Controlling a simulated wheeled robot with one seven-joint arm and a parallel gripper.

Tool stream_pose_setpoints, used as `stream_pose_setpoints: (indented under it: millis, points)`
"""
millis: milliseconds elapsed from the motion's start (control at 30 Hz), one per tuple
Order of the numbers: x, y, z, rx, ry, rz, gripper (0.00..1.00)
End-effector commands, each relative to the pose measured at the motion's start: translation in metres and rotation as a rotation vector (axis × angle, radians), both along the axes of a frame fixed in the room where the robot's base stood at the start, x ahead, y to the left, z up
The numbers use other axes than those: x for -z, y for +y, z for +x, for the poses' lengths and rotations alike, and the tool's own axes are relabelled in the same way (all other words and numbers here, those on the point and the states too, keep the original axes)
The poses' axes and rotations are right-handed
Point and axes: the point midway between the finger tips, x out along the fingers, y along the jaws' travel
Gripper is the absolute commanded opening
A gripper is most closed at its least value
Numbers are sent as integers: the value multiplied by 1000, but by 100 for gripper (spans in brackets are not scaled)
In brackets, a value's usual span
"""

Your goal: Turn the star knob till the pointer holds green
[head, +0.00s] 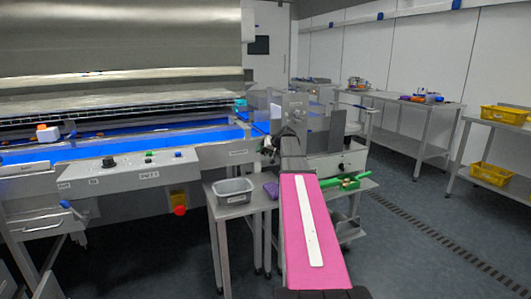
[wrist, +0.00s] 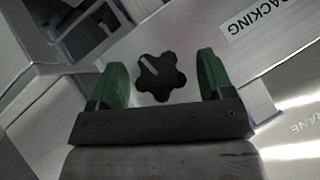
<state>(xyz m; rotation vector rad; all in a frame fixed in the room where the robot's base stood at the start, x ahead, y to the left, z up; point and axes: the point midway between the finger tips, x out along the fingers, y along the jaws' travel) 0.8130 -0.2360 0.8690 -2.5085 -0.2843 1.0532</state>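The black star knob (wrist: 158,84) shows in the wrist view on a metal panel, with a light grey line across its upper left part. My gripper (wrist: 163,76) is open, its two green fingers standing left and right of the knob with a gap on each side. The knob appears between the fingers; how far their tips are from the panel is hard to tell. In the head view my arm reaches forward to the machine and hides the knob. I cannot make out a gauge pointer or a green zone in either view.
A label ending in "PACKING" (wrist: 258,20) is on the panel. In the head view, a blue conveyor (head: 130,147) runs left, a grey bin (head: 233,191) stands on a low table, and a green tray (head: 350,183) sits right of my arm.

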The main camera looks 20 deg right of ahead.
Motion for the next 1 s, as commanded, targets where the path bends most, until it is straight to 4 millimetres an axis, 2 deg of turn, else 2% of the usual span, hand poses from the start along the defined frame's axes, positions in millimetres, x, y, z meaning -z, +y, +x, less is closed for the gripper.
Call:
stream_pose_setpoints:
  millis: [333,700,1000]
  points:
    - [-6,-3,-7,2,-2,-1,74]
    - [-48,-24,-53,2,-2,-1,74]
    - [-67,-35,-74,0,-1,0,74]
